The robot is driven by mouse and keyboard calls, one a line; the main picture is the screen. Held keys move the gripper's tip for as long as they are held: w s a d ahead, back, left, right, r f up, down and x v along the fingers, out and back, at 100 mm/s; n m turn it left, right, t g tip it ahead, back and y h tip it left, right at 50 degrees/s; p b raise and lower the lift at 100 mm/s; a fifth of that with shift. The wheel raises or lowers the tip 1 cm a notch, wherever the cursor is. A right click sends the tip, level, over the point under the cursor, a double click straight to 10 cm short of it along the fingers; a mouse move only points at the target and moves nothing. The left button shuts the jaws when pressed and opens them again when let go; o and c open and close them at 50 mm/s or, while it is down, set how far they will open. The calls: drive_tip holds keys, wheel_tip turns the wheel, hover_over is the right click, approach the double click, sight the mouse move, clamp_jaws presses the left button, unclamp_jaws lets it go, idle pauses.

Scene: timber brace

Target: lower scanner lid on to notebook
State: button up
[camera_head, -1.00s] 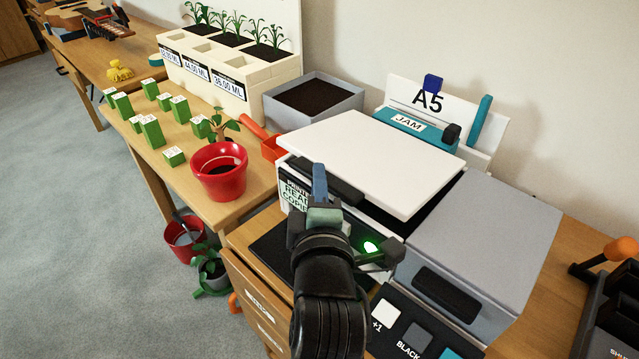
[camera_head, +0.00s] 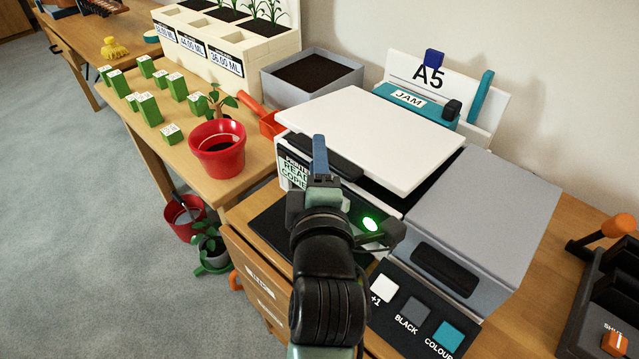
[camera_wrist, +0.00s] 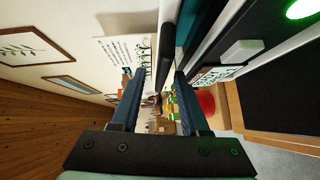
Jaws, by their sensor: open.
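The white scanner lid (camera_head: 365,135) stands raised above the scanner body, with a dark gap under its front and right edges. A black handle bar (camera_head: 325,155) runs along its front left edge. My gripper (camera_head: 319,155) is at this bar, its blue finger overlapping it in the head view. In the wrist view my gripper (camera_wrist: 157,85) is open, and a dark bar (camera_wrist: 168,40) shows between the fingers; whether they touch it I cannot tell. No notebook is visible; the space under the lid is hidden.
A grey box unit (camera_head: 485,215) adjoins the lid's right side. A button panel (camera_head: 415,315) lies in front of it. Behind stand a teal JAM holder (camera_head: 415,100) and a soil box (camera_head: 312,80). A red pot (camera_head: 217,150) stands on the left table.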

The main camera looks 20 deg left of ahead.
drive_tip(key=p+v, duration=0.2)
drive_tip(key=v, duration=1)
drive_tip(key=shift+d, duration=0.1)
drive_tip(key=w+d+r+m+t+h, duration=0.1)
drive_tip(key=d+r+m+t, duration=0.3)
drive_tip(key=r, duration=0.6)
drive_tip(key=w+d+r+m+t+h, duration=0.2)
drive_tip(key=r+m, duration=0.4)
drive_tip(key=r, duration=0.3)
drive_tip(key=w+d+r+m+t+h, duration=0.1)
drive_tip(key=d+r+m+t, duration=0.3)
drive_tip(key=r, duration=0.6)
drive_tip(key=s+r+m+t+h+p, duration=0.1)
drive_tip(key=r+m+p, duration=0.3)
drive_tip(key=r+p, duration=0.7)
drive_tip(key=s+d+r+m+t+h+p, duration=0.1)
drive_tip(key=s+r+m+h+p, duration=0.1)
drive_tip(key=r+p, duration=1)
wheel_tip(320, 180, up, 9)
drive_tip(key=shift+s+r+m, duration=0.15)
drive_tip(key=shift+s+m, duration=0.3)
drive_tip(key=shift+m, duration=0.45)
